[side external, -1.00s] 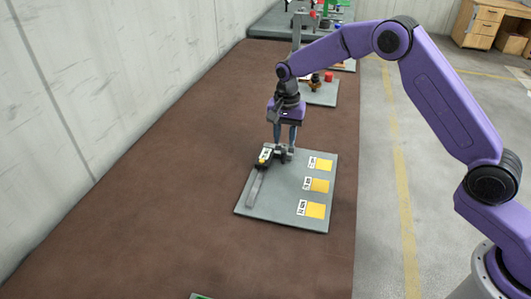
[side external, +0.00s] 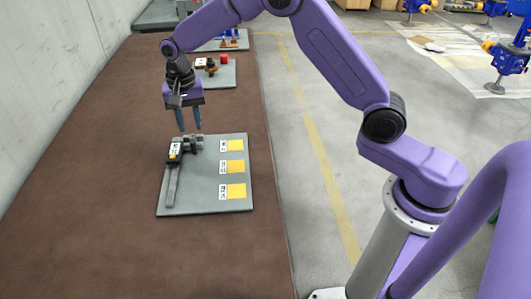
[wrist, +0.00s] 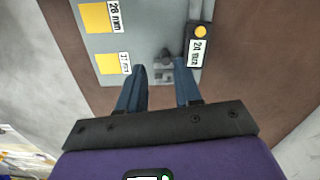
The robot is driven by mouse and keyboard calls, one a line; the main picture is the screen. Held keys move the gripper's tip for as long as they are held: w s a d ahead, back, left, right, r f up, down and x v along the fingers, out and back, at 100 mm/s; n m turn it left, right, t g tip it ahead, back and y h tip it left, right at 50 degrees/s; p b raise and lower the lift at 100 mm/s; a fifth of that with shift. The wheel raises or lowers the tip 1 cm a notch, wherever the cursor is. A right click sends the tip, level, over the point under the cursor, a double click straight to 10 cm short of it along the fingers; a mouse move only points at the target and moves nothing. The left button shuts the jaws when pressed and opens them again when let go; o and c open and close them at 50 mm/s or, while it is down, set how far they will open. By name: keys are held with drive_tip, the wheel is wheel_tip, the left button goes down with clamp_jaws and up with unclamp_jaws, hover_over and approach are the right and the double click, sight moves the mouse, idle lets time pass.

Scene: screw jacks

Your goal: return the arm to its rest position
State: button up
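My gripper (side external: 190,120) is open and empty, with its two blue fingers pointing down just above the upper left of the grey board. In the wrist view my gripper (wrist: 160,85) shows a clear gap between its fingers. Below it lies a dark caliper-like tool (side external: 173,180) with a long grey bar and a labelled slider. The tool's label, which seems to read 21 mm, shows in the wrist view (wrist: 195,52). The purple arm reaches over from the right, bent at the elbow.
The grey board (side external: 205,195) carries yellow squares (side external: 236,167) with size labels. Another board (side external: 218,78) with small parts lies farther back on the brown table (side external: 90,200). A pale wall is at the left. Blue jacks (side external: 505,55) stand on the floor at the far right.

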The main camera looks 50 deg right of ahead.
drive_tip(key=s+a+r+n, duration=0.2)
drive_tip(key=s+r+n, duration=0.35)
drive_tip(key=s, duration=0.55)
drive_tip(key=s+d+n, duration=0.4)
drive_tip(key=s, duration=0.5)
drive_tip(key=s+d+r+n, duration=0.1)
drive_tip(key=s+d+n, duration=0.2)
drive_tip(key=s, duration=0.7)
drive_tip(key=s+d+n, duration=0.4)
drive_tip(key=s+n, duration=0.3)
drive_tip(key=s, duration=0.2)
drive_tip(key=shift+s+d+r, duration=0.15)
drive_tip(key=shift+d, duration=0.15)
